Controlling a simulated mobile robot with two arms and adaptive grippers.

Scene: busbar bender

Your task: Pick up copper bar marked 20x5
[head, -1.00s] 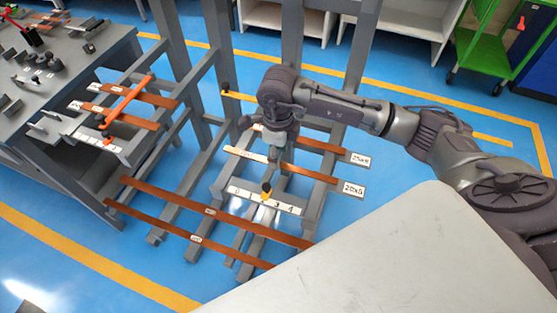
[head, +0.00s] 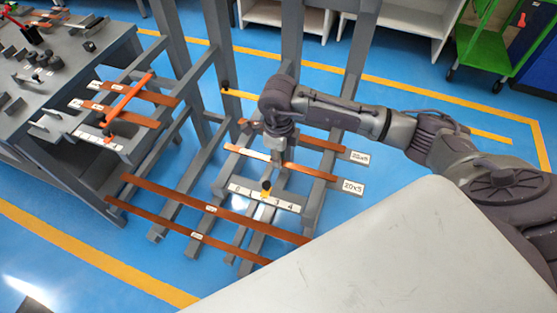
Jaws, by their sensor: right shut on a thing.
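The copper bar marked 20x5 (head: 310,172) lies across the grey rack in the middle of the view, with its white 20x5 label (head: 352,187) on the rack's right side. My right gripper (head: 277,161) points down at the middle of this bar and is shut on it. The fingers are small and partly hidden by the wrist above them. The bar still looks level with its rack supports; I cannot tell whether it is lifted. My left gripper is not in view.
Another copper bar (head: 322,145) lies behind, by a second label. Two long copper bars (head: 215,211) cross the lower rack. Grey posts (head: 292,40) stand behind; a bench (head: 60,60) is left.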

